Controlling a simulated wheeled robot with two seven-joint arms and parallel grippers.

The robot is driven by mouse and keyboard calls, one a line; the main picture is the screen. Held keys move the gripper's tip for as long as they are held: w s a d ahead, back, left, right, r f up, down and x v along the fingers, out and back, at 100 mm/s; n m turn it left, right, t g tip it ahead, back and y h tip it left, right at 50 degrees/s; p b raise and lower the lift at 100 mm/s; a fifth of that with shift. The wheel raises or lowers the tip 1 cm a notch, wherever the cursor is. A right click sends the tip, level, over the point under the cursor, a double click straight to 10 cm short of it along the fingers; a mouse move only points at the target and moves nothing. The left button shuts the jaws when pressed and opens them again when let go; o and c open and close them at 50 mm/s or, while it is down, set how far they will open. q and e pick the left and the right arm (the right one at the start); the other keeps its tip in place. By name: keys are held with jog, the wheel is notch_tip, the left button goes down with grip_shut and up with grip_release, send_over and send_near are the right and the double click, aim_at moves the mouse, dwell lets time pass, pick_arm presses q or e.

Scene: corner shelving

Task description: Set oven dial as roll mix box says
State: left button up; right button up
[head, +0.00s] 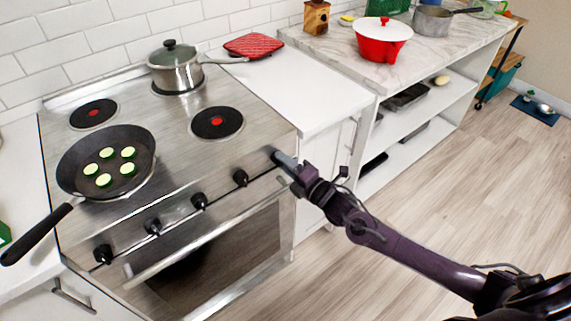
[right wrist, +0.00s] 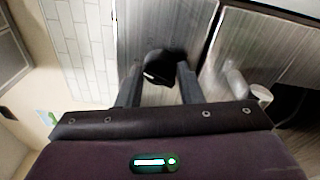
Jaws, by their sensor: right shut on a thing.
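The steel stove (head: 165,262) has a row of black dials on its sloped front panel, among them a dial (head: 240,177) just left of my right gripper (head: 282,161). My right gripper is at the right end of this row, its fingers closed around the rightmost dial, which they largely hide in the head view. In the right wrist view that black dial (right wrist: 157,66) sits between the two fingertips, with a pale mark on its face. No roll mix box can be made out. My left gripper is not in view.
A black frying pan (head: 107,165) with green slices sits on the cooktop, its handle sticking out front left. A lidded pot (head: 177,72) stands at the back. A red mat (head: 253,46) and red pot (head: 382,42) are on counters to the right.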

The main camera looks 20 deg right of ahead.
jog(key=m, duration=0.4)
jog(key=shift+f, duration=0.15)
jog(key=m, duration=0.4)
jog(key=shift+a+t+h, duration=0.1)
jog(key=shift+t+h, duration=0.2)
jog(key=shift+t, duration=0.1)
jog(key=m, duration=0.4)
jog(key=shift+s+t+h, duration=0.1)
jog(key=shift+t+h, duration=0.2)
jog(key=m+p, duration=0.1)
jog(key=m, duration=0.2)
jog(key=m+h+p, duration=0.1)
jog(key=m+p, duration=0.1)
jog(key=m, duration=0.5)
jog(key=shift+a, duration=0.15)
jog(key=m+h+p, duration=0.1)
jog(key=m+p, duration=0.1)
jog(key=m, duration=0.2)
jog(key=shift+m, duration=0.4)
jog(key=shift+m+p, duration=0.6)
jog(key=shift+m, duration=1)
